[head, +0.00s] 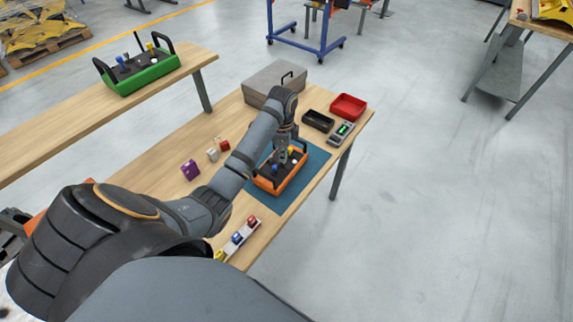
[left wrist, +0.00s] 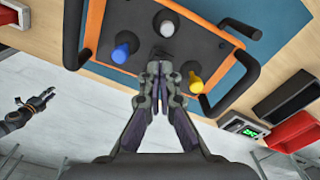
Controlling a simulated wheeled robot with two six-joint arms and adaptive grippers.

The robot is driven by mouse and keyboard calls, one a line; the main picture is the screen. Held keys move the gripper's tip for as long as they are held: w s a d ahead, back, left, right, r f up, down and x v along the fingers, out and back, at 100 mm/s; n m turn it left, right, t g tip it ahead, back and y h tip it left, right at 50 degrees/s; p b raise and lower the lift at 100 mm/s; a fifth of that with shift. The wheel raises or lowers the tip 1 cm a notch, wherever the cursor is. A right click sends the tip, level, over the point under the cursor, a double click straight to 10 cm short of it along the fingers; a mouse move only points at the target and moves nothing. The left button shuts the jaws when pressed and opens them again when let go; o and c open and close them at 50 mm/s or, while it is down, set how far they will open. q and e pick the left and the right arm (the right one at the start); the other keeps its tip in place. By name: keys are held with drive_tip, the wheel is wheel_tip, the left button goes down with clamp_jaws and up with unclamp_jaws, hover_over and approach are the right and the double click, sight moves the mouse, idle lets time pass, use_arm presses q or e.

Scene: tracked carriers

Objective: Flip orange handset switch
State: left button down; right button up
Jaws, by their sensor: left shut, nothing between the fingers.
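The orange handset (head: 266,184) lies on a blue mat (head: 316,163) on the table. In the left wrist view its dark top panel (left wrist: 138,22) carries a blue knob (left wrist: 121,53), a white knob (left wrist: 167,24) and a yellow knob (left wrist: 195,83). My left gripper (head: 282,157) reaches down over the handset. Its fingertips (left wrist: 160,66) are together and empty, between the blue and yellow knobs and just below the white one in the picture. A small gripper, apparently my right one (left wrist: 46,97), shows blurred at the left.
A black tray (head: 318,121), a red tray (head: 348,106) and a meter with a green display (head: 341,133) stand beyond the handset. A grey case (head: 262,83) stands at the back. Small blocks (head: 190,170) lie left of my arm. A green handset (head: 140,78) is on another table.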

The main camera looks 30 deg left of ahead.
sight(283, 164)
use_arm(q)
drive_tip(key=shift+s+f, duration=0.1)
drive_tip(key=shift+f, duration=1)
idle(0.3)
wheel_tip(283, 164, up, 7)
drive_tip(key=p, duration=0.8)
drive_tip(key=shift+r+p, duration=0.1)
drive_tip(key=shift+p, duration=0.2)
